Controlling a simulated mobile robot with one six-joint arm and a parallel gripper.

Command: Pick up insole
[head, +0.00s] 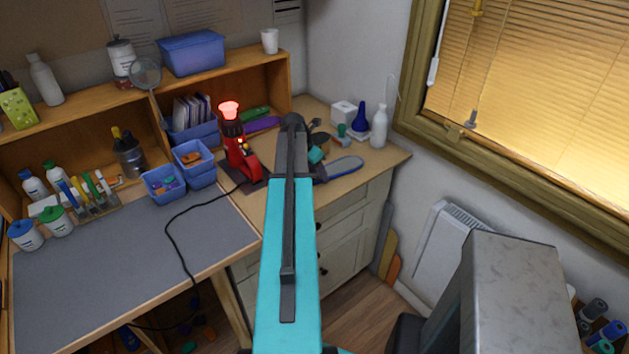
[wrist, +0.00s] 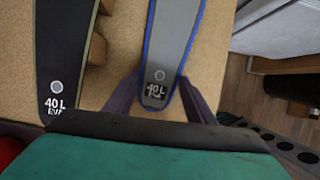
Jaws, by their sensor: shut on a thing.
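A grey insole with a blue edge (wrist: 174,40), marked "40 L", lies between my gripper's two dark fingers in the wrist view. My gripper (wrist: 160,92) is shut on its narrow end. In the head view the blue-edged insole (head: 343,167) shows at the right part of the wooden worktop, and my arm hides part of the gripper. A second insole (wrist: 65,45), dark grey with a pale edge and marked "40 L EVA", lies to the left in the wrist view, apart from my gripper.
A red device (head: 238,150) with a glowing red top stands left of my arm. A white bottle (head: 379,127) and a blue bulb (head: 360,118) stand behind the insole. Blue bins (head: 165,185) sit on the left. The grey mat (head: 120,260) is mostly clear, crossed by a cable.

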